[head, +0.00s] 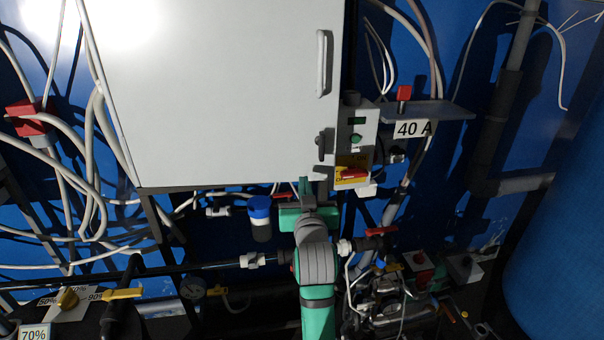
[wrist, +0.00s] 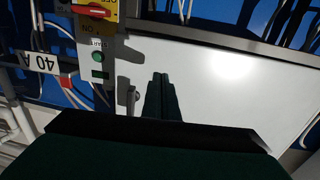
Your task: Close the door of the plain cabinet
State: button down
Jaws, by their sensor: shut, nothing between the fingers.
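The plain cabinet's white door (head: 215,95) fills the upper middle of the head view, with a vertical handle (head: 322,62) near its right edge. It looks flush or nearly so; I cannot tell whether a gap is left. A dark latch (head: 320,146) sits at its lower right edge. My gripper (head: 311,187) is at the door's lower right corner. In the wrist view my gripper (wrist: 161,82) is shut and empty, its fingers in front of the white door (wrist: 215,95). Whether the fingertips touch the door is not clear.
A control box with a green button (head: 355,139) and a red-yellow switch (head: 351,174) stands right beside the door. A shelf labelled 40 A (head: 413,129) is farther right. Pipes, valves and loose cables crowd below and left. A blue tank (head: 560,230) stands at far right.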

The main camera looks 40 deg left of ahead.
aim_at(302, 166)
jog(key=x, duration=0.6)
jog(key=shift+w+a, duration=0.15)
jog(key=shift+w, duration=0.1)
